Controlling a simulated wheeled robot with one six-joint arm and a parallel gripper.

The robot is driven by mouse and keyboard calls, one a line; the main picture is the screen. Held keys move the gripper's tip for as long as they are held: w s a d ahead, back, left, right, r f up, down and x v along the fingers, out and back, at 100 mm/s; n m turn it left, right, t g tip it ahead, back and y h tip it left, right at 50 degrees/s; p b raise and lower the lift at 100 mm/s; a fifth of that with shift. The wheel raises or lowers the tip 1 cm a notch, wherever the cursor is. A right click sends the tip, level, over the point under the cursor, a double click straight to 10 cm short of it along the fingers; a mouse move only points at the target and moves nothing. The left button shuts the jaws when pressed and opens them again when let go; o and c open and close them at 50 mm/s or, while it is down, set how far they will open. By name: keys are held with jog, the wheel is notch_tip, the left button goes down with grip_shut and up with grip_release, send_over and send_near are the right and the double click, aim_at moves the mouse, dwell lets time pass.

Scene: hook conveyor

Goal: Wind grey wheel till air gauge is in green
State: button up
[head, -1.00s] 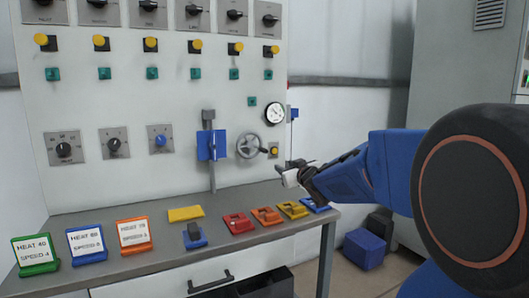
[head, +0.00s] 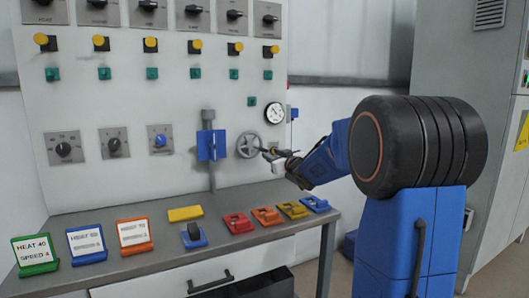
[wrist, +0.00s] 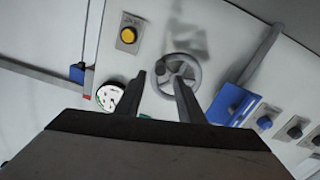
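The grey wheel (head: 248,144) is a spoked handwheel on the white panel, and it also shows in the wrist view (wrist: 193,70). The round air gauge (head: 274,113) is above and right of the wheel; in the wrist view the gauge (wrist: 109,97) is left of my fingers. Its needle is too small to read against any green zone. My gripper (head: 268,154) is just right of the wheel in the head view. In the wrist view my gripper (wrist: 160,82) is open and empty, with one fingertip overlapping the wheel's rim; contact cannot be told.
A blue lever block (head: 211,145) is left of the wheel. A yellow button (wrist: 129,34) is near the wheel in the wrist view. The bench (head: 150,262) below holds several coloured blocks and label stands. A blue box near the floor is mostly hidden by my arm.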

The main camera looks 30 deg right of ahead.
aim_at(266, 151)
jog(key=w, duration=0.7)
jog(key=shift+w, duration=0.4)
jog(key=shift+c, duration=0.3)
grip_shut()
